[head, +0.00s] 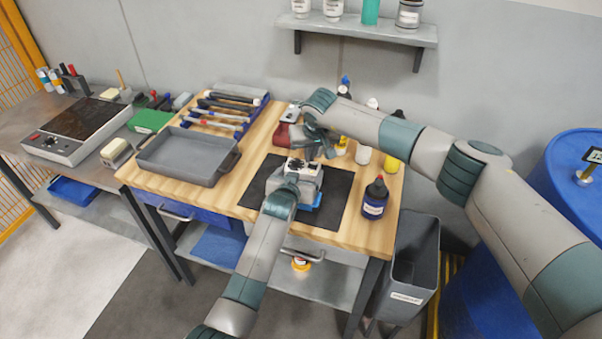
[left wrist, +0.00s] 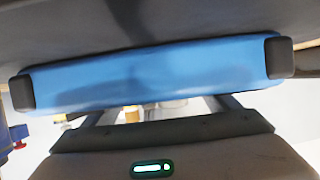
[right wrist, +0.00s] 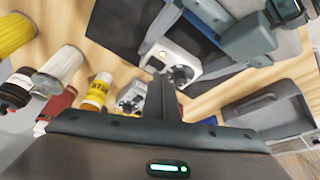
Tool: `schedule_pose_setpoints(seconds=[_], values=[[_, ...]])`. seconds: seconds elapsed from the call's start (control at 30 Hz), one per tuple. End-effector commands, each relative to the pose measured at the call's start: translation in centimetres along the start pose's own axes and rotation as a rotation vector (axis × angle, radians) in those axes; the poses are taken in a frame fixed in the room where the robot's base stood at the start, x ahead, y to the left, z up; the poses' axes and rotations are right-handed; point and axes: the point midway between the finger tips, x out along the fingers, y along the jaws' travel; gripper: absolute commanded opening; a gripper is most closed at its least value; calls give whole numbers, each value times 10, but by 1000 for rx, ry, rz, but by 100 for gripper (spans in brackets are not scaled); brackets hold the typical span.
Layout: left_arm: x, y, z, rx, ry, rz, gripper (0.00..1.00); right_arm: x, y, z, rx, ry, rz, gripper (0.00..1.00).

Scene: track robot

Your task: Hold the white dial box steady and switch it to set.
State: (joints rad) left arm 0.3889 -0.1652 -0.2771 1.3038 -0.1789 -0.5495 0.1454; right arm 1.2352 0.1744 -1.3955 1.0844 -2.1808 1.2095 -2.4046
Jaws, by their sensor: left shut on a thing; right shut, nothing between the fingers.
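The white dial box (head: 312,170) is over the dark mat in the head view, its black dial on top. The right wrist view shows the white dial box (right wrist: 182,54) between my left gripper's fingers, dial (right wrist: 181,74) facing up. My left gripper (head: 297,180) is shut on it from the near side. A blue slab fills much of the left wrist view (left wrist: 150,75); its relation to the box is unclear. My right gripper (head: 325,152) is shut and empty, just behind the box. Its fingertips (right wrist: 162,80) appear close to the dial; contact cannot be told.
Another dial device (right wrist: 130,97) stands behind on the wooden bench. A grey tray (head: 190,158) and a tool rack (head: 222,108) lie left. The dark mat (head: 335,190) has bare room.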

Motion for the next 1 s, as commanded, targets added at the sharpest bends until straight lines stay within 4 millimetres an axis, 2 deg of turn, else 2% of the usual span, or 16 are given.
schedule_pose_setpoints(seconds=[0.57, 0.83, 1.0], values=[[0, 0, 1, 0, -2, 0, 45, 11, 0, 4, 0, 0, 0, 0], [0, 0, 1, 0, -2, 0, 45, 10, 0, 4, 0, -1, 0, 0], [0, 0, 1, 0, -2, 0, 45, 2, 0, 0, 0, 1, 1, 0]])
